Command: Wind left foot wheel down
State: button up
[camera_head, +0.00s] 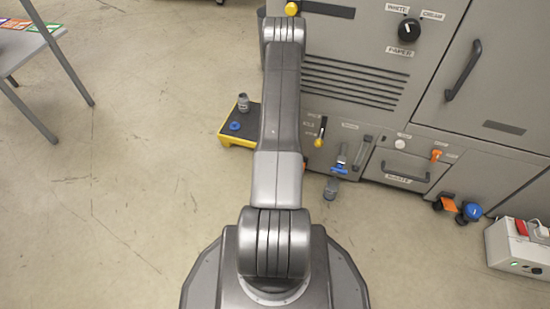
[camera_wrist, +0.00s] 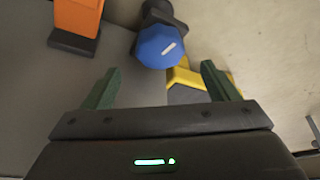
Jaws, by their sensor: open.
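In the wrist view a blue faceted foot wheel (camera_wrist: 158,46) with a white mark on its face sits just beyond my fingertips, about midway between them. A dark round part shows behind it. My gripper (camera_wrist: 159,78) is open and empty, with its green fingers apart. An orange block (camera_wrist: 78,18) on a dark base stands left of the wheel. In the head view my arm hides my gripper and the machine's left corner. Another blue foot wheel (camera_head: 471,210) shows at the machine's right, beside an orange block (camera_head: 446,203).
The grey machine (camera_head: 350,50) fills the upper right. A yellow-edged black platform (camera_head: 237,138) lies left of my arm; a yellow edge (camera_wrist: 190,76) also shows near the right finger. A blue-handled valve (camera_head: 339,169) projects from the machine. Floor at left is mostly clear.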

jog(key=shift+x, duration=3.15)
jog(key=c, duration=1)
